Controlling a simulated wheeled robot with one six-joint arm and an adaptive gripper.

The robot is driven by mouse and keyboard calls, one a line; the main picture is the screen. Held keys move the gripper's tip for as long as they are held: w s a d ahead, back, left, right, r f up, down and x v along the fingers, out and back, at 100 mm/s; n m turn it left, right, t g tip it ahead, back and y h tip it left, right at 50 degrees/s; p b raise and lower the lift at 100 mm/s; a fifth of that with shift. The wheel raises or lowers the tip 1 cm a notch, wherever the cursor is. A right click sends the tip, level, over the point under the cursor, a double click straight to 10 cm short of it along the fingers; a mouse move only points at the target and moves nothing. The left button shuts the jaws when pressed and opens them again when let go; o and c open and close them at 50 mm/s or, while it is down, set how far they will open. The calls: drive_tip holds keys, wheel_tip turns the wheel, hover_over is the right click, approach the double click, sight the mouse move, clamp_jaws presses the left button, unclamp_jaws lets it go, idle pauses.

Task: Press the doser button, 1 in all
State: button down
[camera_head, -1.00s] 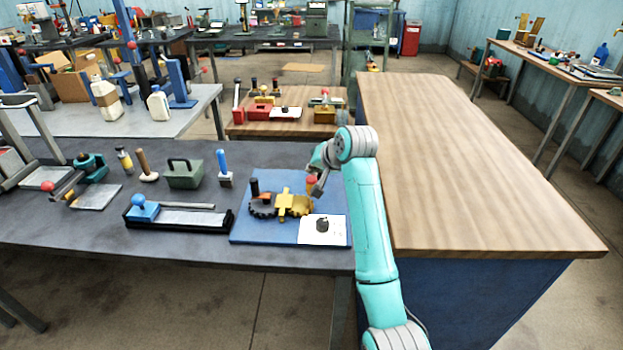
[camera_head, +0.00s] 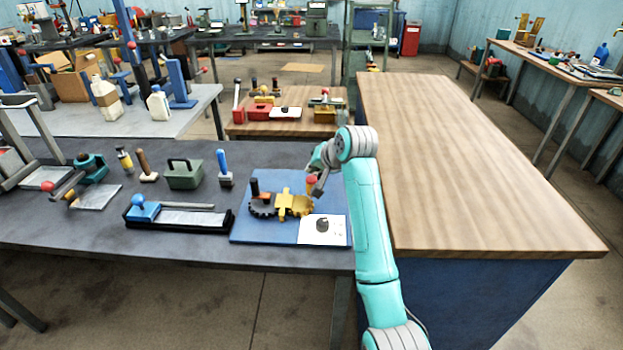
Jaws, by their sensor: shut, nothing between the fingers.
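A brass-coloured device (camera_head: 293,204) with a dark toothed ring stands on a blue mat (camera_head: 265,231) near the right end of the dark workbench. A red cap (camera_head: 311,180) sits at its right side; it may be the doser button, but I cannot tell for sure. My gripper (camera_head: 317,193) is shut, points down and is close beside the red cap. At this size I cannot tell whether they touch. A white plate with a small dark lump (camera_head: 322,225) lies on the mat's front right corner.
A black tray with a blue-knobbed tool (camera_head: 180,219) lies left of the mat. A green box (camera_head: 184,174) and a blue-handled brush (camera_head: 223,168) stand behind. A bare wooden-topped bench (camera_head: 470,170) is to the right of my arm.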

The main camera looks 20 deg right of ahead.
sight(314, 180)
drive_tip(key=shift+f, duration=0.15)
drive_tip(key=shift+f, duration=0.3)
drive_tip(key=shift+f, duration=0.5)
idle(1.0)
drive_tip(key=shift+r, duration=0.95)
drive_tip(key=shift+r, duration=2.5)
